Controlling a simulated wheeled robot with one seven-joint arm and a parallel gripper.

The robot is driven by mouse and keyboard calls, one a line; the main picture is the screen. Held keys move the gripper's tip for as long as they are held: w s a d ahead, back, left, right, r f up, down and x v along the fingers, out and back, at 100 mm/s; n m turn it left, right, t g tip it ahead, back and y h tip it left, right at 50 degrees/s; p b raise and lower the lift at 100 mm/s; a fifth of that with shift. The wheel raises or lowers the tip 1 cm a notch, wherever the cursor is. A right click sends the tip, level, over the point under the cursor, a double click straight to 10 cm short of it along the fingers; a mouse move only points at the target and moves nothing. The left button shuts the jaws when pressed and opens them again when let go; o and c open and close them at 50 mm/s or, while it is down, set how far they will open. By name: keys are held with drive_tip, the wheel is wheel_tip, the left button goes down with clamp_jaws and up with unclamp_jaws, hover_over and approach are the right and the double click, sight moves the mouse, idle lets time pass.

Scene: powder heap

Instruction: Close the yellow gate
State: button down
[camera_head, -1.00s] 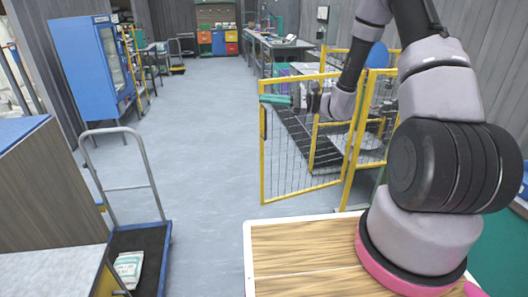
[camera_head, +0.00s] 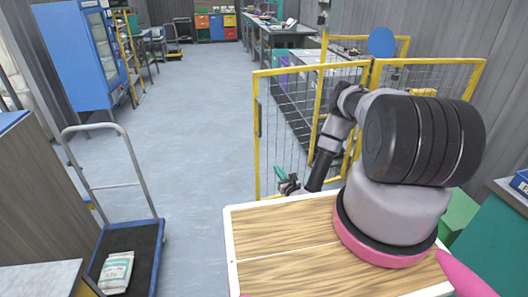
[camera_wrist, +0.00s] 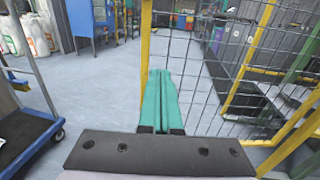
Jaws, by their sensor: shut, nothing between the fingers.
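The yellow gate (camera_head: 256,150) is a yellow-framed wire mesh panel at mid-picture in the head view. It stands open, swung out into the aisle from the yellow post (camera_head: 374,75) on its right. A dark handle (camera_head: 259,117) sits on its free left edge. My gripper (camera_head: 279,173) has green fingers, held low in front of the mesh near the free edge. In the wrist view the gripper (camera_wrist: 160,74) is shut and empty. The gate's yellow upright (camera_wrist: 145,40) stands just beyond the fingertips there. I cannot tell whether they touch it.
A wood-topped white-rimmed surface (camera_head: 231,245) is in front of me, below my arm. A grey-handled trolley (camera_head: 155,235) with a bag (camera_head: 116,272) stands at left. A blue cabinet (camera_head: 75,60) is at far left. The aisle floor (camera_head: 195,120) between is clear.

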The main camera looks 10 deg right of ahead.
sight(264, 148)
drive_tip(key=w, duration=0.4)
drive_tip(key=w+a, duration=0.1)
drive_tip(key=w, duration=0.4)
drive_tip(key=w+a, duration=0.1)
drive_tip(key=w, duration=0.3)
drive_tip(key=shift+w+a, duration=0.25)
drive_tip(key=shift+w, duration=0.05)
drive_tip(key=shift+r, duration=0.1)
